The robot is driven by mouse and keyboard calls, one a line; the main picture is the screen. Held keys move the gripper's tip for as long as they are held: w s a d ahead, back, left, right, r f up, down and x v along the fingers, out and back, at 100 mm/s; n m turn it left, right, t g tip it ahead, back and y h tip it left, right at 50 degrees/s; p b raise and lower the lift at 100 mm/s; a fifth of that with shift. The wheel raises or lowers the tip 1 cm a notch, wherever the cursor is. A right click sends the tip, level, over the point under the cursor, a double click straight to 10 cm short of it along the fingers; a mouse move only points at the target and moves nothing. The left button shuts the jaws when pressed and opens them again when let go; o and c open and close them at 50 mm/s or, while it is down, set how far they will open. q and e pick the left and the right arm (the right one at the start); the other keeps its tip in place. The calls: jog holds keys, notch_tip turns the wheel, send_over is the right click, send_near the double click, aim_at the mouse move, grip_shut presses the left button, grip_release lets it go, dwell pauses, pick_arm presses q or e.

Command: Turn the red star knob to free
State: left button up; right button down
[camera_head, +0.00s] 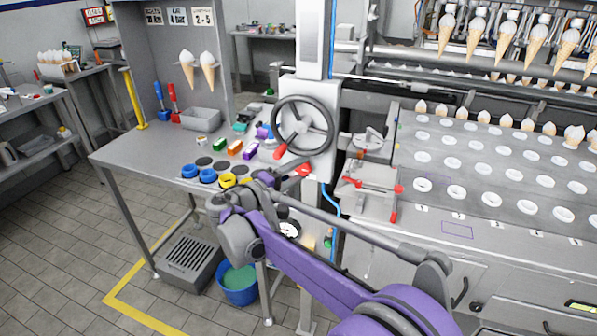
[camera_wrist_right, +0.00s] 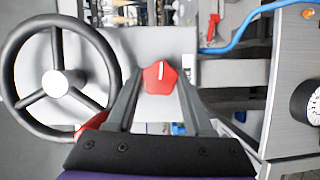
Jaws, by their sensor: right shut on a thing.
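The red star knob (camera_wrist_right: 160,80) shows in the right wrist view, with a short white mark that runs up and down in the picture. My right gripper (camera_wrist_right: 161,90) has its two grey fingers on either side of the knob and is shut on it. In the head view a small red part of the knob (camera_head: 304,168) shows at the tips of my right gripper (camera_head: 297,174), below the handwheel. The fingers and wrist partly hide it there. No label saying free can be read. My left gripper is in neither view.
A large dark handwheel (camera_head: 303,126) with a red handle stands close to my right gripper; it also fills the left of the wrist view (camera_wrist_right: 62,83). A blue hose (camera_wrist_right: 250,30) and a black dial (camera_wrist_right: 306,103) lie to the right. A steel table (camera_head: 130,150) holds colored rings and blocks.

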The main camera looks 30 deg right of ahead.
jog(key=shift+n, duration=0.5)
dwell(0.3)
jog(key=shift+c, duration=1.5)
grip_release()
